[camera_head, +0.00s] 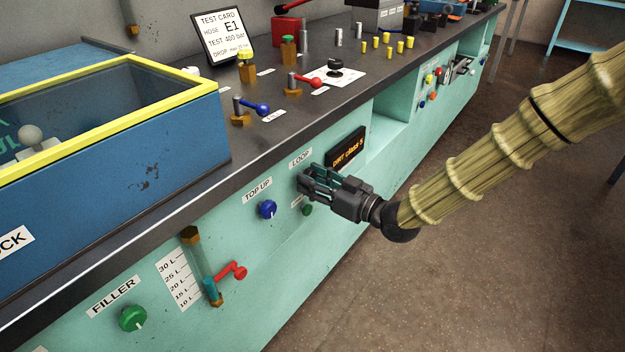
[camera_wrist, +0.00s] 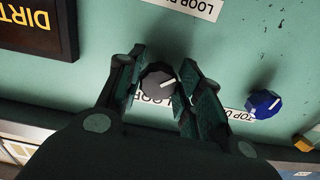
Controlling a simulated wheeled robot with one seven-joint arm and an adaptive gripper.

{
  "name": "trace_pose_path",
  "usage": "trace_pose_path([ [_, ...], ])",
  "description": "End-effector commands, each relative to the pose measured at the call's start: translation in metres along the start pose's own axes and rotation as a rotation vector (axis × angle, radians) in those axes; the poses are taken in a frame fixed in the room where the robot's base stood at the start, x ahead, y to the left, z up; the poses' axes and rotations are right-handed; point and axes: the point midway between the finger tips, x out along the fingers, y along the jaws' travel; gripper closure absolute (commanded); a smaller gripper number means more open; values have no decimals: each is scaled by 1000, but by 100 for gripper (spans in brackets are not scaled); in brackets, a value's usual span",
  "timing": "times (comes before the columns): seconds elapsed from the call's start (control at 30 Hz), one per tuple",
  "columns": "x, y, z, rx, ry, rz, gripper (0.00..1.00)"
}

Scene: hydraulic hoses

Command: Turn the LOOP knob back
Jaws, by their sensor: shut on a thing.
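The LOOP knob (camera_wrist: 157,80) is dark grey with a white pointer line, and it shows between my fingers in the wrist view. The line points to the right and slightly up there. My gripper (camera_wrist: 160,88) is shut on the knob, with one finger on each side. In the head view my gripper (camera_head: 312,182) reaches the teal front panel below the LOOP label (camera_head: 301,158) and hides the knob. In the wrist view the lower LOOP label (camera_wrist: 158,101) is partly covered by my fingers.
The blue TOP UP knob (camera_head: 267,209) sits left of my gripper, and a small green part (camera_head: 307,210) sits just below it. A dark display (camera_head: 346,147) is up and to the right. A red lever (camera_head: 232,271) and the green FILLER knob (camera_head: 132,318) are lower left.

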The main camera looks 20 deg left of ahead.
Motion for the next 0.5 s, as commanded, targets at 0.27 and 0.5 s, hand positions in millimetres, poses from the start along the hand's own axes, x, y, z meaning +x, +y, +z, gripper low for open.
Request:
trace_pose_path([
  [0.27, 0, 2, 1, -264, -1, 1, 88],
  [0.5, 0, 4, 0, -486, -1, 2, 88],
])
